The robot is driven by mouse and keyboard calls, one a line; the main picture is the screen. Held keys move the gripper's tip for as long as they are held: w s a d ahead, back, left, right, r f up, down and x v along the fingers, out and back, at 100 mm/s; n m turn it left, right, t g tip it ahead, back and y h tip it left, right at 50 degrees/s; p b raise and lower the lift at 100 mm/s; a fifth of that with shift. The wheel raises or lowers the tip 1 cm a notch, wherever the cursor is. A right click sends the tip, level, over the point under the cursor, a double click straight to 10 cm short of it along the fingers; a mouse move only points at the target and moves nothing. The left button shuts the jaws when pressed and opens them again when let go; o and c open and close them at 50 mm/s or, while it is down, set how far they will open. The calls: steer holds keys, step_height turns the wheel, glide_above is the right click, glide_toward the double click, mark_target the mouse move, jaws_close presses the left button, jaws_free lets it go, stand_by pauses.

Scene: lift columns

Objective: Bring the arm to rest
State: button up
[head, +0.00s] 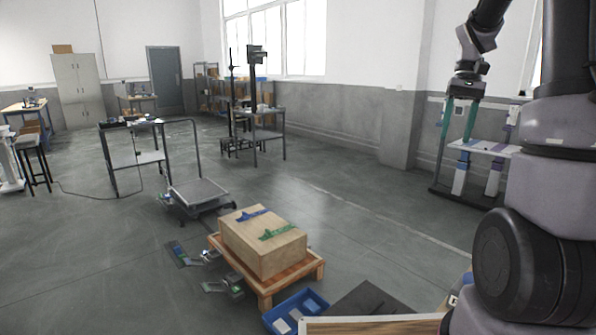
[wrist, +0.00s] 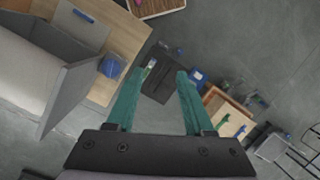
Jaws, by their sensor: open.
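My gripper (head: 456,138) hangs from my arm at the upper right of the head view, with its two teal fingers pointing down and apart. In the wrist view, the gripper (wrist: 163,76) also shows both teal fingers spread, with nothing held between them. My arm is raised, and the gripper is in the air with the floor far below it. The upper part of the arm runs out of the head view at the top.
A cardboard box (head: 240,243) with blue and green pieces on top sits on a wooden pallet (head: 314,268). A blue bin (head: 279,316) is in front of it. A rack (head: 485,147) stands behind my gripper in the picture. Open floor (head: 350,215) lies in the middle.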

steer(key=s+a+r+t, duration=0.3)
steer(key=s+a+t, duration=0.1)
steer(key=s+a, duration=0.3)
steer(key=s+a+r+t, duration=0.3)
steer(key=s+a+t, duration=0.2)
steer(key=s+a, duration=0.2)
steer(key=s, duration=0.2)
steer(key=shift+s+a+r, duration=0.25)
steer(key=shift+s+r, duration=0.1)
steer(key=shift+r, duration=0.05)
steer(key=shift+d, duration=0.1)
